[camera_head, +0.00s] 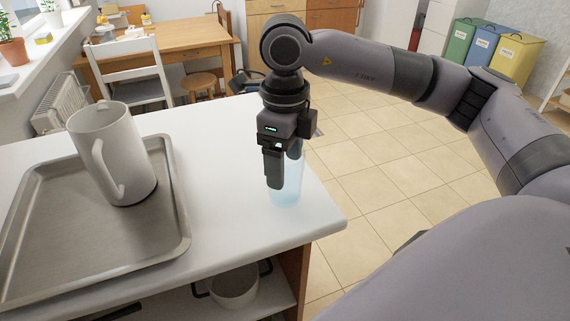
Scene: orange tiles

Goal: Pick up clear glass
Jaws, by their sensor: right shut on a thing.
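The clear glass (287,195) stands upright near the right corner of the white counter and has a faint bluish tint. My right gripper (275,184) points straight down at it and is shut on it, with one dark finger in front of the glass. The finger hides part of the glass, and the other finger is mostly hidden. I cannot tell whether the base of the glass touches the counter. My left gripper is not in view.
A metal tray (165,222) with a large white mug (132,160) fills the counter's left part. The white counter (230,150) is bare between tray and glass. A pot (234,288) sits on the shelf below. Beyond are a wooden table (165,40) and a white chair (128,72).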

